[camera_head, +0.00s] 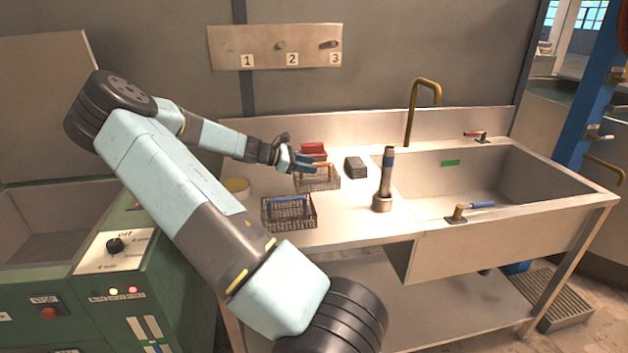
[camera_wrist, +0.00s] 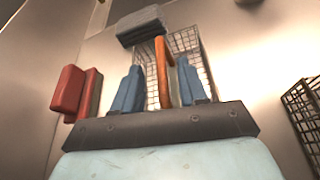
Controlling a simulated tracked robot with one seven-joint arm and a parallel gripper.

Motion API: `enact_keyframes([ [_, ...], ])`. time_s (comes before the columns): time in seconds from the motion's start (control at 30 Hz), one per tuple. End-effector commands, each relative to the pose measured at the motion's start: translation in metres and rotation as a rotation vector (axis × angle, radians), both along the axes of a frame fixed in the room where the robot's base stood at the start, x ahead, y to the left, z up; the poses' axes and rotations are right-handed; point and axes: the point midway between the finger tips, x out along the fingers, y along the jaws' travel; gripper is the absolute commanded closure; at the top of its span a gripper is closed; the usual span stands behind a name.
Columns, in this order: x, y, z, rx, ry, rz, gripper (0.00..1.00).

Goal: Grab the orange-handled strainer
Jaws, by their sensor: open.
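The orange-handled strainer (camera_head: 322,184) is a wire mesh basket on the metal counter, with an orange bar handle (camera_head: 316,167) across its top. My gripper (camera_head: 306,163) is at this handle, its blue fingers open. In the wrist view, the orange handle (camera_wrist: 163,72) stands between the two blue fingertips of my gripper (camera_wrist: 160,85), with a gap on each side. The mesh of the strainer (camera_wrist: 186,44) shows behind the fingers. Part of the basket is hidden by the fingers.
A blue-handled wire basket (camera_head: 289,213) stands nearer on the counter. Red blocks (camera_head: 313,150) lie behind the strainer, and a dark grey block (camera_head: 355,167) lies to its right. An upright metal tool (camera_head: 385,180) stands beside the sink (camera_head: 480,185). Numbered hooks are on the wall board (camera_head: 275,47).

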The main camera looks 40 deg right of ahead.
Motion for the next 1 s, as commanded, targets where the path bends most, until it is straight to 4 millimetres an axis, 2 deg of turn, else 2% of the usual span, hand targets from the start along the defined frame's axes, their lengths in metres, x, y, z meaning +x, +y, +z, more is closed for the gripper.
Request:
enact_keyframes([
  [0.3, -0.0019, -0.0039, -0.0014, 0.0, -0.001, 0.001, 0.59],
  [0.73, -0.0017, -0.0034, -0.0013, 0.0, 0.0, 0.001, 1.0],
  [1.0, -0.0016, -0.0033, -0.0014, 0.0, 0.0, 0.001, 1.0],
])
